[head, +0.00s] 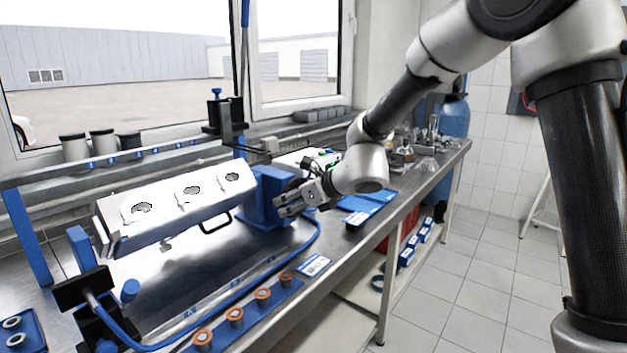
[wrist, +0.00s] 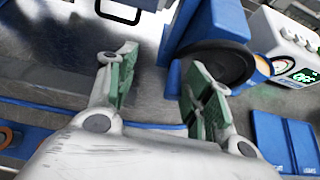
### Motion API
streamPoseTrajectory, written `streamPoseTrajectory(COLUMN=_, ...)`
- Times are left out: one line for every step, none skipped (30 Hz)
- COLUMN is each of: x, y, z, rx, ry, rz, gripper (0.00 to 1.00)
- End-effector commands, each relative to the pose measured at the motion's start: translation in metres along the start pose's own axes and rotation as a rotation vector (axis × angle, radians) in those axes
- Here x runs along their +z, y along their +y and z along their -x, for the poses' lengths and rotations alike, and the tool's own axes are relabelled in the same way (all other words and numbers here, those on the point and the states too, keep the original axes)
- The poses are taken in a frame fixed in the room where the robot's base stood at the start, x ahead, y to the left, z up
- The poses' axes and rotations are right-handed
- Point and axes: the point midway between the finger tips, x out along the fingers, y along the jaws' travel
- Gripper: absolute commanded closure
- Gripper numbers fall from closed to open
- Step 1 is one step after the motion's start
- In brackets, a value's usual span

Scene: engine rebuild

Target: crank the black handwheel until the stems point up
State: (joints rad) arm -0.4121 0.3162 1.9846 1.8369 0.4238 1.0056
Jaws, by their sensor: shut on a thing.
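The black handwheel (wrist: 218,64) is on the right of a blue stand (head: 262,190) and shows at the upper right of the wrist view. My gripper (head: 284,204) is at this stand in the head view. In the wrist view my gripper (wrist: 160,88) is shut on the handwheel, with the right green-padded finger overlapping its lower rim; the exact contact is hard to see. The pale metal engine head (head: 165,228) is held in the fixture left of the stand. It is tilted, with three round openings on its upward-facing side. I cannot make out the stems.
A white gauge box (wrist: 288,50) with a green display stands right of the handwheel. Blue folders (head: 368,205) lie on the bench right of my gripper. A blue hose (head: 215,302) and a blue strip of copper-coloured rings (head: 235,317) lie along the front.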

Motion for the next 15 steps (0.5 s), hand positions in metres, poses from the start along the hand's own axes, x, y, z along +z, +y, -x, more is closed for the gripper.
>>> streamPoseTrajectory(x=0.0024, y=0.0096, z=0.0004, rx=0.02, ry=-0.006, rz=0.003, gripper=0.77)
streamPoseTrajectory(x=0.0034, y=0.0099, z=0.001, rx=0.021, ry=-0.006, rz=0.004, gripper=0.77)
streamPoseTrajectory(x=0.005, y=0.0101, z=0.0019, rx=0.021, ry=-0.006, rz=0.005, gripper=0.77)
streamPoseTrajectory(x=0.0065, y=0.0104, z=0.0027, rx=0.021, ry=-0.007, rz=0.005, gripper=0.76)
streamPoseTrajectory(x=0.0079, y=0.0105, z=0.0034, rx=0.02, ry=-0.007, rz=0.004, gripper=0.76)
streamPoseTrajectory(x=0.0093, y=0.0106, z=0.0043, rx=0.02, ry=-0.008, rz=0.004, gripper=0.75)
streamPoseTrajectory(x=0.01, y=0.0106, z=0.0048, rx=0.02, ry=-0.007, rz=0.005, gripper=0.75)
streamPoseTrajectory(x=0.0103, y=0.0105, z=0.005, rx=0.02, ry=-0.007, rz=0.005, gripper=0.74)
streamPoseTrajectory(x=0.0105, y=0.0104, z=0.005, rx=0.02, ry=-0.007, rz=0.005, gripper=0.74)
streamPoseTrajectory(x=0.0105, y=0.0103, z=0.005, rx=0.019, ry=-0.008, rz=0.004, gripper=0.74)
streamPoseTrajectory(x=0.0107, y=0.0103, z=0.0049, rx=0.019, ry=-0.008, rz=0.004, gripper=0.73)
streamPoseTrajectory(x=0.0109, y=0.0102, z=0.0049, rx=0.019, ry=-0.008, rz=0.004, gripper=0.73)
streamPoseTrajectory(x=0.011, y=0.0102, z=0.0049, rx=0.019, ry=-0.008, rz=0.004, gripper=0.73)
streamPoseTrajectory(x=0.0112, y=0.0102, z=0.0049, rx=0.019, ry=-0.009, rz=0.004, gripper=0.73)
streamPoseTrajectory(x=0.0116, y=0.0102, z=0.005, rx=0.019, ry=-0.009, rz=0.004, gripper=0.73)
